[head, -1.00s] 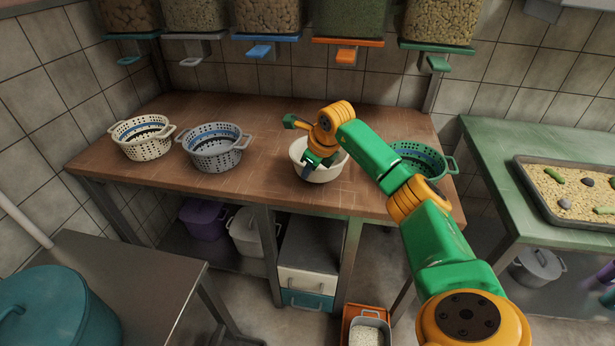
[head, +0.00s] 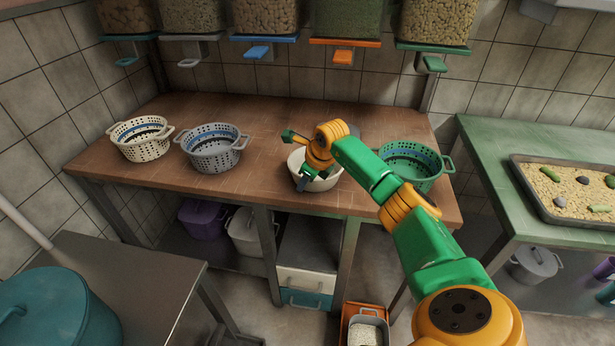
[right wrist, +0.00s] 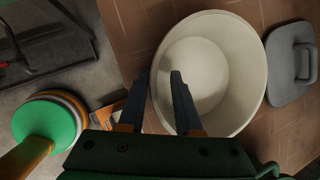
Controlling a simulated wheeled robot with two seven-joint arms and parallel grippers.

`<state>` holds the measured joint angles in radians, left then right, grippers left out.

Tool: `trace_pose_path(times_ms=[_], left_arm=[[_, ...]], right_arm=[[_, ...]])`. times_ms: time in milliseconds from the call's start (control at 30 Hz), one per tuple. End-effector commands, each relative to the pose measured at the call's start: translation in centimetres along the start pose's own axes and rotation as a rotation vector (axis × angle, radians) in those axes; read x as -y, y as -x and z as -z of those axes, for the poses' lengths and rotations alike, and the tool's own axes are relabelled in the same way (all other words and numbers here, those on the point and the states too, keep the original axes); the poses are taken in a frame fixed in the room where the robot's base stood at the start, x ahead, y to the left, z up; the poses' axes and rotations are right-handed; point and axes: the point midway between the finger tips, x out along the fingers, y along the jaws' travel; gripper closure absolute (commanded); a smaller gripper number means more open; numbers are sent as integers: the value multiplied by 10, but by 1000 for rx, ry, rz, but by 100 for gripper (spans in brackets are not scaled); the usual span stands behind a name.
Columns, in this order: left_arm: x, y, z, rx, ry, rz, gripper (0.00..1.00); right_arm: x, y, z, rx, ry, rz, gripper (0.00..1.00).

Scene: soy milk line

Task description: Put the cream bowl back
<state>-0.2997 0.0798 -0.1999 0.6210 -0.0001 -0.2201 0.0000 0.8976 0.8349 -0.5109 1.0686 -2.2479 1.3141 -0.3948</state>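The cream bowl (head: 326,184) is upright and empty on the wooden table, near its front edge; it fills the middle of the right wrist view (right wrist: 240,75). My right gripper (head: 304,182) points down at the bowl's left side. In the right wrist view its fingers (right wrist: 160,85) are apart, one outside the wall and one inside, with a clear gap between them. The gripper hides part of the bowl in the head view. My left gripper is not in view.
On the wooden table (head: 255,125) are a cream colander (head: 142,148), a grey colander (head: 214,160) and a green colander (head: 425,178). A grey lid (right wrist: 290,65) lies close beside the bowl. Dispensers hang above the table's back. Bare tabletop lies between the grey colander and the bowl.

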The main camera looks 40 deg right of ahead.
Motion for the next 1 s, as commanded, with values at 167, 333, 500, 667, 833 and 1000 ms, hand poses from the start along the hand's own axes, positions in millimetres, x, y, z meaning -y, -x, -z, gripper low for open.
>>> trace_pose_path(times_ms=[167,333,500,667,833,1000], left_arm=[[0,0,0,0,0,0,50],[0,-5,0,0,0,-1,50],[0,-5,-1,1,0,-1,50],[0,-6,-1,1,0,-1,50],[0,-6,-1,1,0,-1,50],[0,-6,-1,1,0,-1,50]], right_arm=[[2,31,0,2,3,6,67],[1,74,0,3,2,5,67],[0,108,-1,3,1,2,67],[0,120,0,0,0,1,67],[-24,102,-9,35,-13,-104,67],[-156,33,-46,229,-354,-701,67]])
